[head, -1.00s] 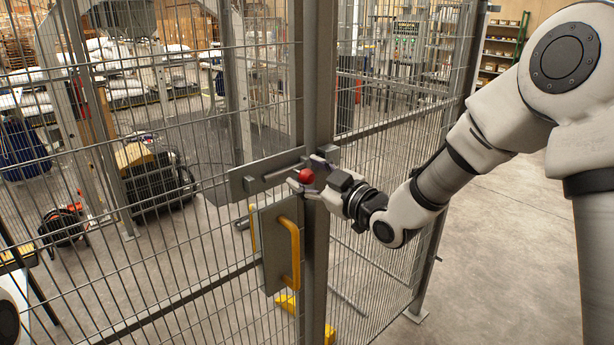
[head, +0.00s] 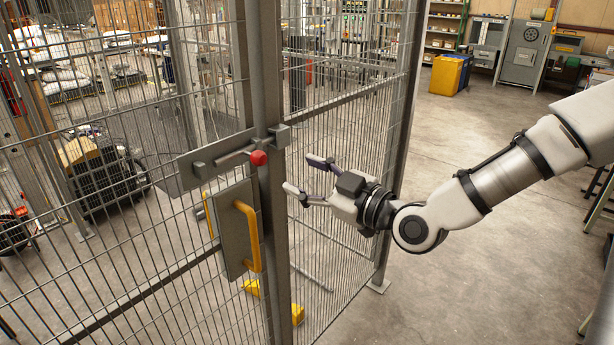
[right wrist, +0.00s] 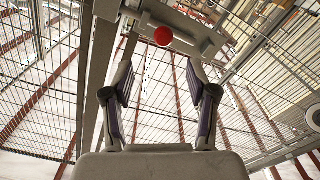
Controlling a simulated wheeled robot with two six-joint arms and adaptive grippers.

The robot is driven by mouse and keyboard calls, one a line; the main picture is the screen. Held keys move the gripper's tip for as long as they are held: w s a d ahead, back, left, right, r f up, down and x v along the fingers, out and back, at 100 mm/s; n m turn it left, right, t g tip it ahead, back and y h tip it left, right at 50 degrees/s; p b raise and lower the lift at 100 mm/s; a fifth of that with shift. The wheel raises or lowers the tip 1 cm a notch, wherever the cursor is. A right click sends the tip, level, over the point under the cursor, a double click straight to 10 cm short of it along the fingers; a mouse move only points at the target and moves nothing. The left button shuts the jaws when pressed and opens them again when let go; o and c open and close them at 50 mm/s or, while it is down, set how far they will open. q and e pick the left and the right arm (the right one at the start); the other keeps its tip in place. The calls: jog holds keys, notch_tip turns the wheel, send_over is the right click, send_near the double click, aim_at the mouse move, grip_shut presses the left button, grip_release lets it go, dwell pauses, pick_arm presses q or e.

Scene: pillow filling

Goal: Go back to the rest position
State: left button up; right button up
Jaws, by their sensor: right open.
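My right gripper (head: 310,178) is open and empty in the head view, to the right of the fence post and apart from the red knob (head: 259,157). The knob sits on the end of the metal latch bolt (head: 234,157) on the cage gate. In the right wrist view the two fingers (right wrist: 160,95) are spread wide with nothing between them, and the red knob (right wrist: 163,36) shows ahead of them. My left gripper is not in view.
The mesh fence (head: 340,180) stands close behind my right gripper. A yellow handle (head: 249,236) juts from the gate plate below the latch. Open concrete floor (head: 470,270) lies to the right. Yellow and blue bins (head: 446,76) stand at the back.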

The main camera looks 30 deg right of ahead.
dwell(0.3)
notch_tip(320, 180, down, 22)
jog(key=s+a+g+h+b, duration=0.1)
jog(key=s+a+g, duration=0.2)
jog(key=g, duration=0.3)
jog(key=s+a+f+g+h+b, duration=0.1)
jog(key=s+f+g, duration=0.3)
jog(key=f, duration=0.5)
jog(key=s+a+f+g+h, duration=0.1)
jog(key=s+f+g, duration=0.1)
jog(key=s+f, duration=0.6)
jog(key=s+d+f+m+g+h, duration=0.2)
jog(key=s+f+m+g, duration=0.3)
jog(key=s+f+m, duration=0.5)
jog(key=shift+s+d+f+h, duration=0.2)
jog(key=shift+s+f+h, duration=0.2)
jog(key=shift+s+h, duration=0.35)
